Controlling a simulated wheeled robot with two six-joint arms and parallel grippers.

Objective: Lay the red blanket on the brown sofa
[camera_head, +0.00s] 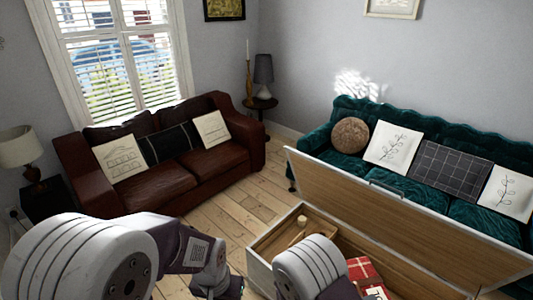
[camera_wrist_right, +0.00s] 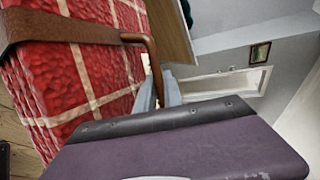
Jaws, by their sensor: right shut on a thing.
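The red blanket (camera_wrist_right: 75,75) with pale check lines fills the left of the right wrist view. A brown strap (camera_wrist_right: 60,27) runs around it and ends in a handle loop. My right gripper (camera_wrist_right: 165,90) is shut on this strap handle. In the head view part of the red blanket (camera_head: 362,268) shows at the open chest, partly behind my right arm. The brown leather sofa (camera_head: 160,180) stands at the left below the window, with two white cushions and a black one.
The wooden chest (camera_head: 260,268) has its lid (camera_head: 390,215) raised, between me and the green sofa (camera_head: 460,215). A small candle-like item (camera_head: 302,222) is in the chest. Bare floorboards (camera_head: 235,215) lie between chest and brown sofa. A lamp (camera_head: 20,150) stands at the left.

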